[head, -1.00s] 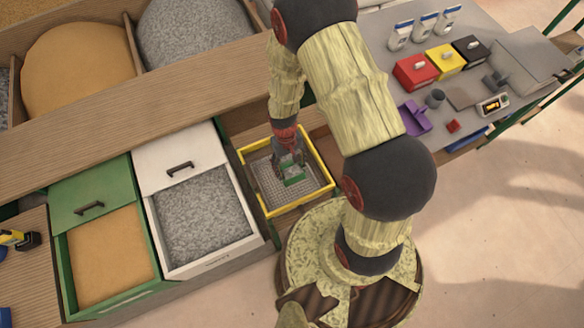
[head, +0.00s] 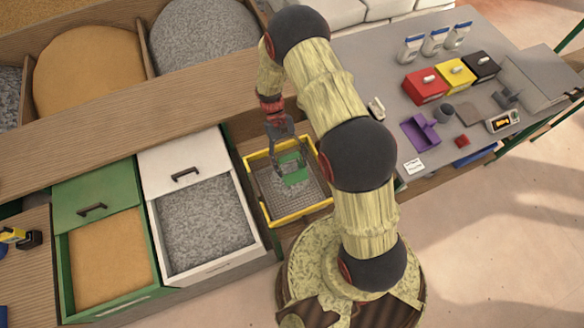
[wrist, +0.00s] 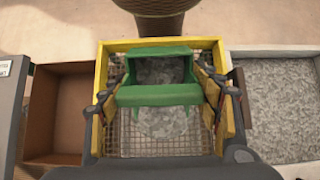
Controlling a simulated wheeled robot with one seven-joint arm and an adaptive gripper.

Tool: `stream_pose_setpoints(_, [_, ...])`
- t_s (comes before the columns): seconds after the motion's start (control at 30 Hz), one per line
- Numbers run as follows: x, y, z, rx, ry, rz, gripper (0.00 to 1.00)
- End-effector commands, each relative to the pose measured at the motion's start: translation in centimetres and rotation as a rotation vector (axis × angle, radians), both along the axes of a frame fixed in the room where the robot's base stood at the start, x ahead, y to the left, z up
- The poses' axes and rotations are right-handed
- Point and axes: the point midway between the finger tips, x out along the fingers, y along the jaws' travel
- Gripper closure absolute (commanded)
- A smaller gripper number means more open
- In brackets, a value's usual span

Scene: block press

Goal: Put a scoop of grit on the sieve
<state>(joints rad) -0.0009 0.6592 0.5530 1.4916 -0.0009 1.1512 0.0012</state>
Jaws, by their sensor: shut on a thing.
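My gripper (head: 287,152) is shut on a green scoop (head: 293,172) and holds it over the sieve (head: 302,215), a mesh tray with a yellow frame. The scoop looks tilted. In the wrist view the scoop (wrist: 158,95) sits between the two fingers (wrist: 163,92). Grey grit (wrist: 165,122) lies on the mesh just below the scoop. Grey grit also shows within the scoop's outline; I cannot tell how much of it is in the scoop. The white bin of grey grit (head: 206,220) stands open to the left of the sieve.
A green bin of tan sand (head: 110,255) stands left of the white bin. A wooden ledge (head: 100,150) runs behind them. At the right, a grey table (head: 385,60) carries red, yellow and black boxes (head: 425,86), bottles and a purple tray (head: 419,131).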

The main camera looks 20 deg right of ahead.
Motion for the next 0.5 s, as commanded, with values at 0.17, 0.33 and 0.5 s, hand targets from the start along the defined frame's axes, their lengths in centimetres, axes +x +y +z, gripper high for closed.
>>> stream_pose_setpoints(0.17, [0.8,0.0,-0.3,0.000,0.081,0.000,0.88])
stream_pose_setpoints(0.33, [1.4,0.0,-0.3,0.000,0.148,0.000,0.88])
stream_pose_setpoints(0.5, [1.8,0.0,-0.2,0.000,0.194,0.000,0.88])
